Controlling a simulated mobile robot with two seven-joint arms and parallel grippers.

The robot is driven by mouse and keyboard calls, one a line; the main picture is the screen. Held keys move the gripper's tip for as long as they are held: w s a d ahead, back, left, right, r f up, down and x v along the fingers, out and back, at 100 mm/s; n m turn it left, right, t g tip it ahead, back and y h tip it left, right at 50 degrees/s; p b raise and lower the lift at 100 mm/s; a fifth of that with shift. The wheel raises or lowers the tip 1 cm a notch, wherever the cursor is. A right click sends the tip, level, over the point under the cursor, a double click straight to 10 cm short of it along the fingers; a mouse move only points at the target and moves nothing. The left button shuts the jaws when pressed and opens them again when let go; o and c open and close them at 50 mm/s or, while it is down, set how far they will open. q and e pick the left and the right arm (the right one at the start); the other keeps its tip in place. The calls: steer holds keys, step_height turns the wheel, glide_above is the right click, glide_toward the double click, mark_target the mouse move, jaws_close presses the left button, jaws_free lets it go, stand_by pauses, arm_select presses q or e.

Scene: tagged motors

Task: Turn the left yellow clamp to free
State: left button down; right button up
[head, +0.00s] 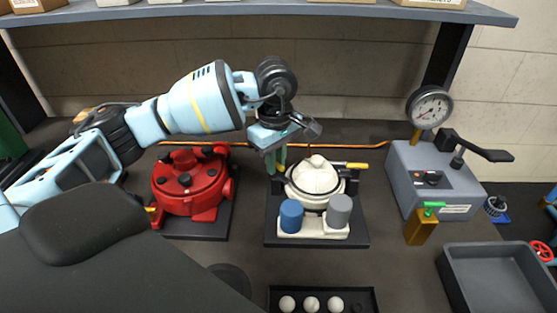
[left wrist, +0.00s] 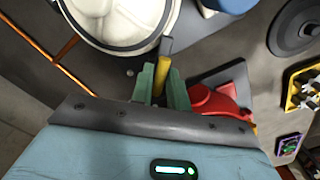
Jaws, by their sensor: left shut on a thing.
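A white motor (head: 314,178) with a blue cylinder (head: 291,216) and a grey cylinder (head: 339,210) at its front sits on a black base plate (head: 287,242). My left gripper (head: 276,160) is at the motor's left rear side, pointing down. In the left wrist view its green fingers (left wrist: 162,88) are shut on the left yellow clamp (left wrist: 162,68), a yellow bar with a dark end lying beside the white motor's rim (left wrist: 122,18). In the head view the fingers hide this clamp. The right yellow clamp (head: 357,165) sticks out to the right of the motor. My right gripper is out of view.
A red motor (head: 190,182) stands left of the white one. A grey gauge box (head: 432,180) with a black lever stands to the right, above a grey tray (head: 500,283). A black rack (head: 322,291) with white balls lies in front. A shelf (head: 250,12) runs overhead.

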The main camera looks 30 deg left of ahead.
arm_select(q)
steer(key=m+b, duration=0.1)
steer(key=m, duration=0.3)
steer(key=shift+f+m+b, duration=0.15)
steer(key=shift+m+b, duration=0.15)
steer(key=shift+b, duration=0.05)
steer(key=shift+m+b, duration=0.85)
steer(key=shift+m, duration=1.35)
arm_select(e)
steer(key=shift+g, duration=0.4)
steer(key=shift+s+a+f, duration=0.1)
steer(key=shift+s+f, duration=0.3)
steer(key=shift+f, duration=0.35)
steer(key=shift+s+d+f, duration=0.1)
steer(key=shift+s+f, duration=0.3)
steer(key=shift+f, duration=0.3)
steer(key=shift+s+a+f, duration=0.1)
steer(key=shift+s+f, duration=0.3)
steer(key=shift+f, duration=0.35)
arm_select(q)
steer(key=shift+r, duration=0.2)
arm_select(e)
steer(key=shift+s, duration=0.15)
arm_select(q)
steer(key=c, duration=1.4)
jaws_free()
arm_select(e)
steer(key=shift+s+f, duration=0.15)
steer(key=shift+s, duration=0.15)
